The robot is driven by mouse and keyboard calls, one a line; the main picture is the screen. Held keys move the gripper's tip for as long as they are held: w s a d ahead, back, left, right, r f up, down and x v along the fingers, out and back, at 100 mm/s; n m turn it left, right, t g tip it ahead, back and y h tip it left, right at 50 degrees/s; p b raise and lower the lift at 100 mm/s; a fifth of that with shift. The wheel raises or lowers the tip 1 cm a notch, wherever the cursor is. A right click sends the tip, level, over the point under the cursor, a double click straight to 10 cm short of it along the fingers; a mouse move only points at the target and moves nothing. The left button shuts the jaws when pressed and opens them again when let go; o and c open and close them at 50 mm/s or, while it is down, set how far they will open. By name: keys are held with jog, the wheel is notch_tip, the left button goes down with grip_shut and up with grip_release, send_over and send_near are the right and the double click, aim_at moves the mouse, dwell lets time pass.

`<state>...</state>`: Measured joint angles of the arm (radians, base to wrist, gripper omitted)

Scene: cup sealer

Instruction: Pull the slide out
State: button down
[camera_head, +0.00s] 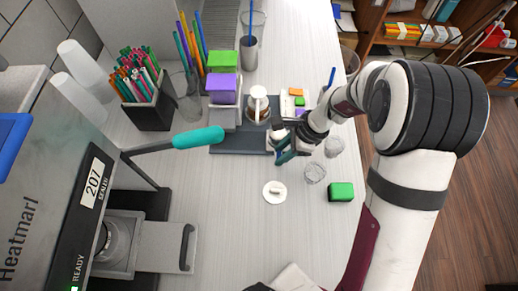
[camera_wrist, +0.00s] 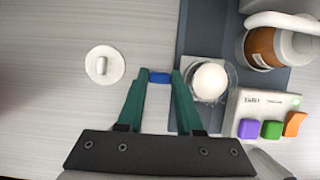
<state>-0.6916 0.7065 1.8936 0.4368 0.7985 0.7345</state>
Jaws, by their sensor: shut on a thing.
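The sealer's slide (camera_head: 160,246) is a pale flat plate at the lower left in the head view. It sticks out to the right of the machine, and its dark upright handle (camera_head: 187,248) is at its outer end. A round cup holder (camera_head: 113,241) sits at its machine end, partly under the sealer. My gripper (camera_head: 284,153) is far from the slide, up and to the right, by the dark mat. In the wrist view my gripper (camera_wrist: 160,80) has green fingers closed on a small blue piece (camera_wrist: 160,77). The slide is out of the wrist view.
The sealer (camera_head: 60,200) has a teal-gripped lever (camera_head: 198,138) reaching over the counter. A white lid (camera_head: 275,191), clear cups (camera_head: 315,173) and a green block (camera_head: 341,192) stand nearby. The counter between slide and lid is clear.

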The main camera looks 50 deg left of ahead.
jog(key=shift+w+d, duration=1.25)
jog(key=c, duration=0.8)
grip_release()
jog(key=shift+c, duration=0.2)
jog(key=v, duration=1.5)
jog(key=shift+r, duration=0.4)
jog(key=shift+d, duration=0.15)
